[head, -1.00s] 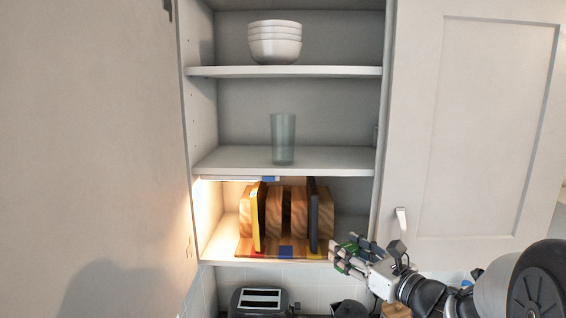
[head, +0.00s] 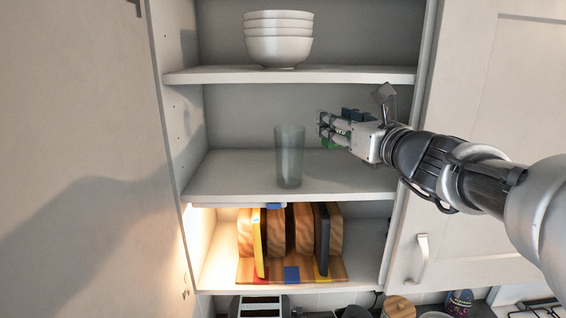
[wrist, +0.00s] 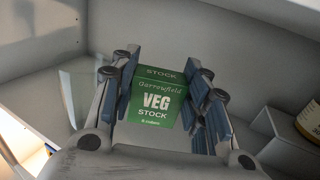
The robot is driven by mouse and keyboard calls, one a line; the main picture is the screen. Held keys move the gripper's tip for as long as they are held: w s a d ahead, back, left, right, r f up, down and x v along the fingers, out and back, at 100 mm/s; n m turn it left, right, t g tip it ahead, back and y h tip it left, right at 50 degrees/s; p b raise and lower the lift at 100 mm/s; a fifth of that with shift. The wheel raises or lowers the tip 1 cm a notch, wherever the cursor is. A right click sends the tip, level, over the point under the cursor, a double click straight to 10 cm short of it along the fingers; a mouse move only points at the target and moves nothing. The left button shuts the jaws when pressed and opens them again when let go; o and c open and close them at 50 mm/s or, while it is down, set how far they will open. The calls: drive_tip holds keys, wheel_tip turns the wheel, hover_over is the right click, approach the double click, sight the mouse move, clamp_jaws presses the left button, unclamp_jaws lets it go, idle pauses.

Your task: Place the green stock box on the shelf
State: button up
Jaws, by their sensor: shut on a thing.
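The green stock box (wrist: 158,98), printed "VEG STOCK", is between the fingers of my gripper (wrist: 160,95) in the wrist view. My gripper is shut on it. In the head view the box (head: 336,142) shows only as small green patches behind the fingers. My gripper (head: 328,130) reaches in from the right, at the height of the cabinet's middle compartment. The box appears held above the middle shelf (head: 235,180), to the right of the glass. I cannot tell exactly how far the box is above the board.
A clear glass (head: 289,157) stands on the middle shelf, left of my gripper. Stacked white bowls (head: 278,42) sit on the shelf above. Boards in a wooden rack (head: 290,235) fill the lower compartment. A yellow-labelled jar (wrist: 310,122) shows at the right of the wrist view.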

drive_tip(key=f, duration=0.7)
drive_tip(key=shift+s+d+f, duration=0.1)
drive_tip(key=shift+s+f, duration=0.2)
drive_tip(key=shift+s+f+b, duration=0.2)
drive_tip(key=shift+f+b, duration=0.1)
drive_tip(key=shift+w+f, duration=0.15)
drive_tip(key=shift+w, duration=0.15)
drive_tip(key=shift+s+f, duration=0.15)
drive_tip(key=shift+f, duration=0.05)
drive_tip(key=o, duration=1.2)
drive_tip(key=shift+c, duration=0.2)
drive_tip(key=shift+r, duration=0.2)
